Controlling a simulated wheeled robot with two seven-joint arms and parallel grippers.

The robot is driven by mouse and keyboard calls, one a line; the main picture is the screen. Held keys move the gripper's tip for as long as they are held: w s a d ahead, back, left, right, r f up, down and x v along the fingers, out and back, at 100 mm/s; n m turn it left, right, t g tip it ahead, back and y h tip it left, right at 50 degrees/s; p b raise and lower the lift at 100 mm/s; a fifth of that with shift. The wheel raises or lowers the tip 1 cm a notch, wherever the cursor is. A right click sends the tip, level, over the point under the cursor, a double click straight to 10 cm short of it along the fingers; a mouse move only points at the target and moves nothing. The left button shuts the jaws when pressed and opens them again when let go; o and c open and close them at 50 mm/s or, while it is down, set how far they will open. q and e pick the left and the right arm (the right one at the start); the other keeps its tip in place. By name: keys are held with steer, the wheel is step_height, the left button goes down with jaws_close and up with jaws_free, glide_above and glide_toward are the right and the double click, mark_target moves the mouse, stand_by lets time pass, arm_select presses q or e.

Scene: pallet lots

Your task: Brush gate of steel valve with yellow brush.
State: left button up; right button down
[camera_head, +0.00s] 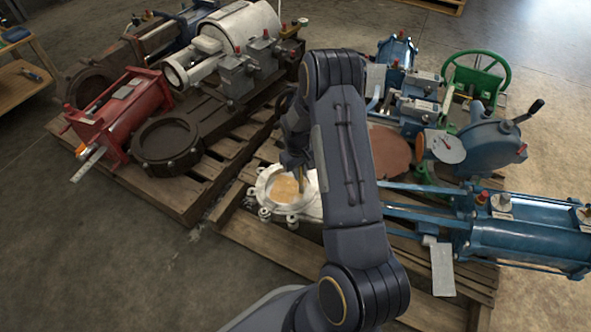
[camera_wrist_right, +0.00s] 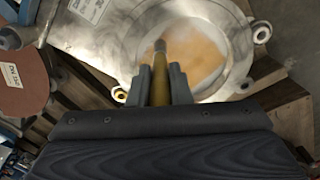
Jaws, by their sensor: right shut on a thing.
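The steel valve (camera_head: 262,190) lies flat on a pallet near the middle of the head view, its round gate (camera_head: 284,189) facing up with a tan-orange patch on it. In the right wrist view the gate (camera_wrist_right: 205,62) sits inside the pale metal ring of the valve (camera_wrist_right: 118,42). My right gripper (camera_wrist_right: 160,85) is shut on the yellow brush (camera_wrist_right: 160,72), which points at the gate; its grey tip overlaps the gate in the picture, and I cannot tell whether it touches. In the head view my right arm hides part of the valve. My left gripper is not in view.
A dark ring-shaped valve (camera_head: 168,142), a red actuator (camera_head: 120,112) and a grey motor unit (camera_head: 232,45) crowd the left pallet. Blue cylinders (camera_head: 525,232) and a green handwheel (camera_head: 476,75) stand on the right. Bare floor (camera_head: 90,260) lies at lower left.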

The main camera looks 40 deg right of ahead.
steer(key=shift+r, duration=0.1)
steer(key=s+a, duration=0.2)
steer(key=a, duration=0.1)
steer(key=shift+p, duration=0.4)
stand_by(2.1)
steer(key=shift+w+a+r+p, duration=0.1)
steer(key=shift+r+p, duration=1)
steer(key=shift+r, duration=0.4)
steer(key=shift+w+a+r+p, duration=0.1)
steer(key=shift+r+p, duration=1)
steer(key=shift+r, duration=0.35)
